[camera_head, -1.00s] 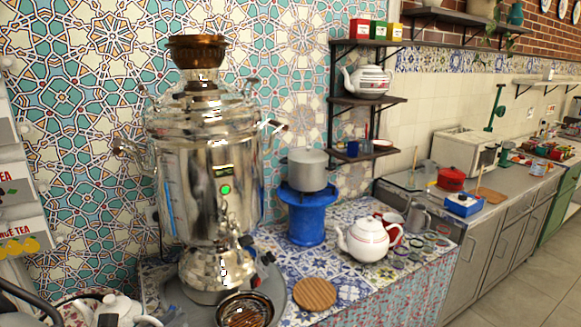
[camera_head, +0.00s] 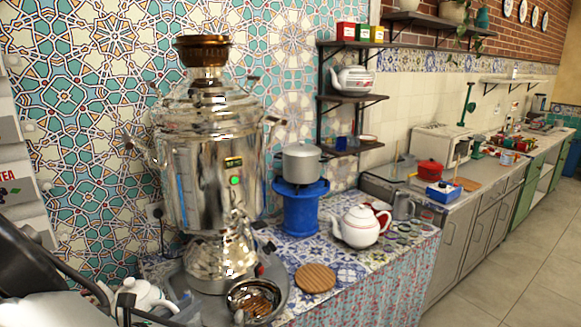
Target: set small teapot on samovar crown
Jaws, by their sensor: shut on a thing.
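The silver samovar (camera_head: 212,170) stands upright on a round metal tray (camera_head: 285,289) at the left of the counter. Its copper-brown crown (camera_head: 203,51) is at the top, with nothing resting on it. A small white teapot (camera_head: 146,294) shows at the bottom left, low and left of the samovar's foot. My gripper (camera_head: 124,306) is at this teapot and shut on it. My dark arm fills the lower left corner and hides part of the grip. I cannot tell exactly where the fingers touch. The crown is far above the teapot and to its right.
A larger white teapot (camera_head: 360,228) and a blue stand (camera_head: 301,208) with a grey pot (camera_head: 301,163) stand right of the samovar. A round wooden board (camera_head: 315,278) lies on the patterned counter. A bowl (camera_head: 255,298) sits before the samovar. Dark wall shelves (camera_head: 358,98) hang right.

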